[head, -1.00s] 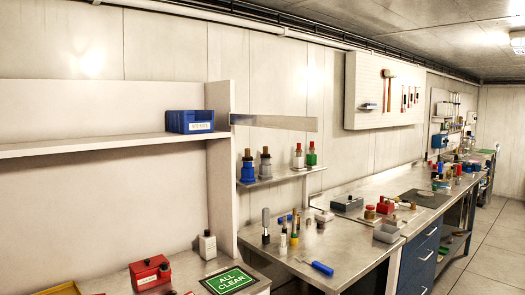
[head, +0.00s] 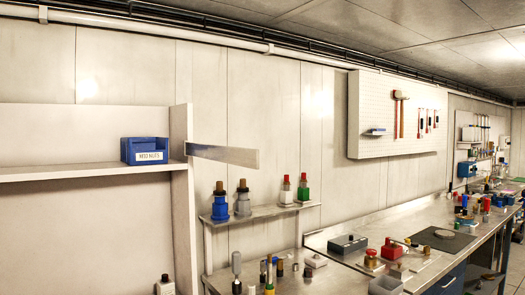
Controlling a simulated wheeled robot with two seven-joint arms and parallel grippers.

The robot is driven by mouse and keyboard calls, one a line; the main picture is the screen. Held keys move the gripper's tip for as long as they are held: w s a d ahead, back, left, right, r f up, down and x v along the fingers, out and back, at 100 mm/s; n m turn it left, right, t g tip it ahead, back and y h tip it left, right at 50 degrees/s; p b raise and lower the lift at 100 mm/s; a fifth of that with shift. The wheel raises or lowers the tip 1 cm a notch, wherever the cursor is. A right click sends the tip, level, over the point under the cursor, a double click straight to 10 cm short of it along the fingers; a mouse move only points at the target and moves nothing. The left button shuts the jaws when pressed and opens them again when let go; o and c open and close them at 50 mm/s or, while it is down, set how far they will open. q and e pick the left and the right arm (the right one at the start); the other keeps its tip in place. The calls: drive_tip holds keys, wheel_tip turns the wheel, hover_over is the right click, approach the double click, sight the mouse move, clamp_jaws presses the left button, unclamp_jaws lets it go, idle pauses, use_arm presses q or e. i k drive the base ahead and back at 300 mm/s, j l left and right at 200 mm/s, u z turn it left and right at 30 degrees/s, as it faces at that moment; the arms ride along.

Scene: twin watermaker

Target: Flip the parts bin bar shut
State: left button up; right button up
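A blue parts bin (head: 144,150) with a white label stands on the white shelf (head: 80,173) at the left, near the upright panel. A flat metal bar (head: 222,154) sticks out to the right from the upright side panel (head: 183,200), just right of the bin. The bar is roughly level and swung away from the bin's front. Neither of my grippers shows in the head view.
Below the bar, a small raised shelf (head: 262,213) holds several bottles with coloured caps. A pegboard (head: 398,115) with tools hangs on the wall.

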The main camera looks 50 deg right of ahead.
sight(248, 159)
drive_tip(key=k+l, duration=0.1)
drive_tip(key=l, duration=0.45)
drive_tip(key=k+l, duration=0.1)
drive_tip(key=l, duration=1.05)
drive_tip(key=k+l, duration=0.15)
drive_tip(key=l, duration=0.4)
drive_tip(key=k+l, duration=0.1)
drive_tip(key=l, duration=0.5)
